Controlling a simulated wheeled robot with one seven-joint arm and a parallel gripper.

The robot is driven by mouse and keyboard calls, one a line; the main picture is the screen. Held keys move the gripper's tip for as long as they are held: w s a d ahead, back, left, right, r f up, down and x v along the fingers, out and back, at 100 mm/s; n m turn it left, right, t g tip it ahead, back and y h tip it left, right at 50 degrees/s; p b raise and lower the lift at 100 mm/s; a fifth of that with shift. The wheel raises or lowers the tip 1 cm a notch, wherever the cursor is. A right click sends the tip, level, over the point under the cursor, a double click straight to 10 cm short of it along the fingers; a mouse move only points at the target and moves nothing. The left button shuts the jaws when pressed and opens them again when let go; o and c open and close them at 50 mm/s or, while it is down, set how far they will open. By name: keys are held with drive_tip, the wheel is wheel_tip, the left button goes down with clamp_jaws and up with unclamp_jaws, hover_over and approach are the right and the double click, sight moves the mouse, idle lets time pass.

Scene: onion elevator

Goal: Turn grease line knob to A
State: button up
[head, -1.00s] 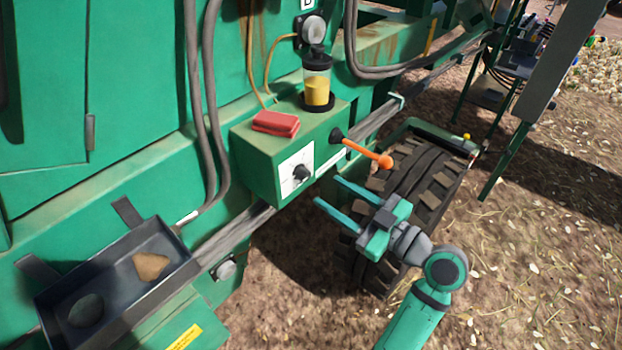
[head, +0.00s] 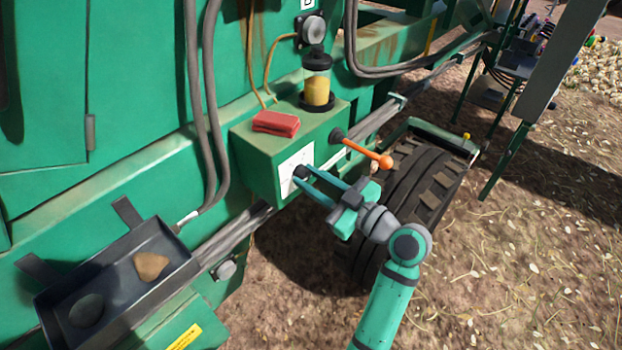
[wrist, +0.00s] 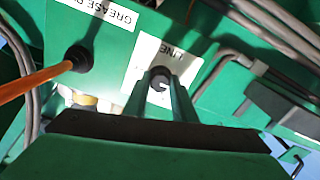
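The grease line knob (wrist: 160,74) is a small dark round knob on a white label plate (head: 296,168), on the front of a green box (head: 262,165). My gripper (head: 302,174) is at the knob, with its two green fingers on either side of it. The wrist view shows the fingertips (wrist: 160,84) close against the knob, with little or no gap. The fingers partly hide the knob and plate in the head view. The plate's lettering is only partly readable, and I cannot make out the knob's pointer direction.
An orange-tipped lever (head: 365,152) sticks out of the box just right of my gripper. A red block (head: 276,122) and a jar of yellow grease (head: 317,86) sit on top. A dark tray (head: 120,265) is at lower left, a tyre (head: 425,180) at right.

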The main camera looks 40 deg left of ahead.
drive_tip(key=shift+c, duration=0.6)
drive_tip(key=shift+m, duration=0.3)
drive_tip(key=m, duration=0.5)
drive_tip(key=shift+m, duration=0.3)
drive_tip(key=m, duration=0.5)
drive_tip(key=shift+m, duration=0.3)
drive_tip(key=o, duration=1)
drive_tip(key=shift+o, duration=0.2)
